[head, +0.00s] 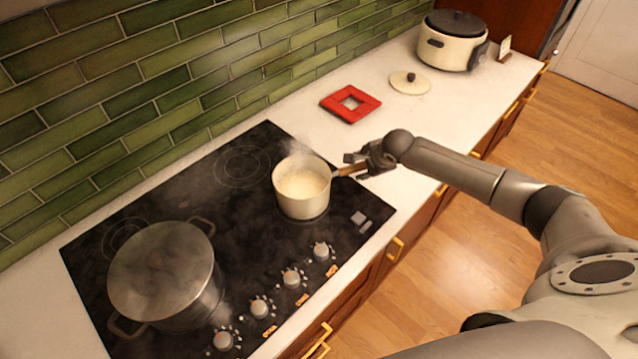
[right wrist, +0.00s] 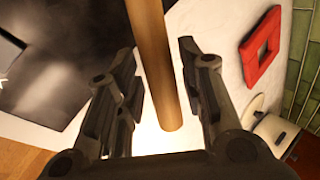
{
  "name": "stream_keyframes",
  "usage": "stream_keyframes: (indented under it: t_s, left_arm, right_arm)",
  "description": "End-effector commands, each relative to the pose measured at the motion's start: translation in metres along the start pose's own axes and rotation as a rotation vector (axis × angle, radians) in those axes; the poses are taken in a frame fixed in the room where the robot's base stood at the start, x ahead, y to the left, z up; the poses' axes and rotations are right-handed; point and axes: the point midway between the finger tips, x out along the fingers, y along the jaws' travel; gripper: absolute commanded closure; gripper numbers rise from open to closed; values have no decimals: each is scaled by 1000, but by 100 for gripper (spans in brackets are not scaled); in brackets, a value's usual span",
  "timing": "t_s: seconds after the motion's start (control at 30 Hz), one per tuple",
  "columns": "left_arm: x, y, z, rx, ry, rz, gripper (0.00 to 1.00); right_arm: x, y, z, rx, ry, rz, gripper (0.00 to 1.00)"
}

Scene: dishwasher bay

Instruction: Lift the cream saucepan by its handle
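The cream saucepan (head: 301,196) stands upright on the black cooktop, with pale, steaming contents. Its wooden handle (head: 346,171) points right, toward my right gripper (head: 357,166). In the right wrist view the handle (right wrist: 152,60) runs between the two fingers of my right gripper (right wrist: 157,52). The fingers are open, with a visible gap on each side of the handle. The pan's body is not clearly seen in that view. My left gripper is not in view.
A large lidded steel pot (head: 162,272) steams on the cooktop (head: 255,258) at left. A red square trivet (head: 350,103), a cream lid (head: 409,83) and a cream cooker (head: 452,42) are on the white counter (head: 440,110). Control knobs line the cooktop's front. Green tiles stand behind.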

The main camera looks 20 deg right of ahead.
Motion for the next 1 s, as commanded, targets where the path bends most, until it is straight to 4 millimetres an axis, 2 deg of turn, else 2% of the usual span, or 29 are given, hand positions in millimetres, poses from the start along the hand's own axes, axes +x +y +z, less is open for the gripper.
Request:
stream_keyframes:
  t_s: [0.03, 0.23, 0.73, 1.0]
  left_arm:
    - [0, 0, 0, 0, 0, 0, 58]
    - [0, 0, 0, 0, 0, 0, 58]
    - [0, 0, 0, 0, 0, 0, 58]
    - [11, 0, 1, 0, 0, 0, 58]
  right_arm:
    - [0, 0, 0, 0, 0, 0, 75]
    - [0, 0, 0, 0, 0, 0, 100]
    - [-2, -4, 1, 4, -3, -7, 100]
    - [-11, -10, 1, 4, -5, -9, 100]
